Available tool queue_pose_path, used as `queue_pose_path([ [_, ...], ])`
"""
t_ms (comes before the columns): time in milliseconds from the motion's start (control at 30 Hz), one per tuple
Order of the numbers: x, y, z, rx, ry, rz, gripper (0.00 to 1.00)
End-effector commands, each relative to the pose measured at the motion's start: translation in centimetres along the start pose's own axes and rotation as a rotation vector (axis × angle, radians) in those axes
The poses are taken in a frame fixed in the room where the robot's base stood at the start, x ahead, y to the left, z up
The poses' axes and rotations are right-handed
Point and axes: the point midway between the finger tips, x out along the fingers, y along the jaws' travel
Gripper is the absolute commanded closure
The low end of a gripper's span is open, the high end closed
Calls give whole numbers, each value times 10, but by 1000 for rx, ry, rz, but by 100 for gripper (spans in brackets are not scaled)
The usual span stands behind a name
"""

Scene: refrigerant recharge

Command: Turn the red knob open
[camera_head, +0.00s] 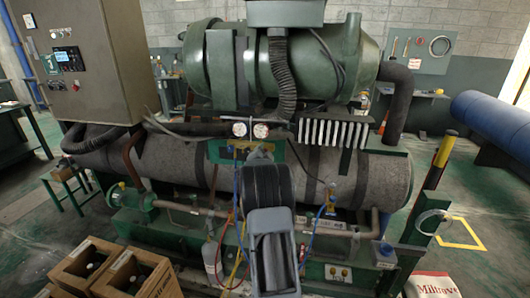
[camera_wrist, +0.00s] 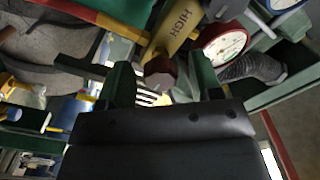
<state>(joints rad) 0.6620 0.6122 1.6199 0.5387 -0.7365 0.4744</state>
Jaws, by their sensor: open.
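The red knob (camera_wrist: 160,73) shows in the wrist view as a dark red, faceted end on a yellow body (camera_wrist: 176,28) marked HIGH. My gripper (camera_wrist: 158,67) is open, with one green finger to the left of the knob and one to the right. The fingers look apart from the knob; how deep it sits between them I cannot tell. A red-ringed gauge (camera_wrist: 225,43) is to the right of the knob. In the head view my arm covers the knob and my gripper, below the two round gauges (camera_head: 240,129).
A blue-rimmed gauge (camera_wrist: 284,4) is at the top right of the wrist view. Red, yellow and blue hoses (camera_head: 240,240) hang around my arm. A large grey tank (camera_head: 360,180) lies behind it.

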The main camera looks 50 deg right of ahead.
Motion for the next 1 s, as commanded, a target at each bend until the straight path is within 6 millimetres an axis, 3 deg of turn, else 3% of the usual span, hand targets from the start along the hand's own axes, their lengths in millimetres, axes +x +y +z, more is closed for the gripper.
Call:
queue_pose_path([
  [433, 6, 0, 0, 0, 0, 0, 41],
  [900, 6, 0, 0, 0, 0, 0, 86],
  [1000, 6, 0, 0, -1, 0, -1, 90],
])
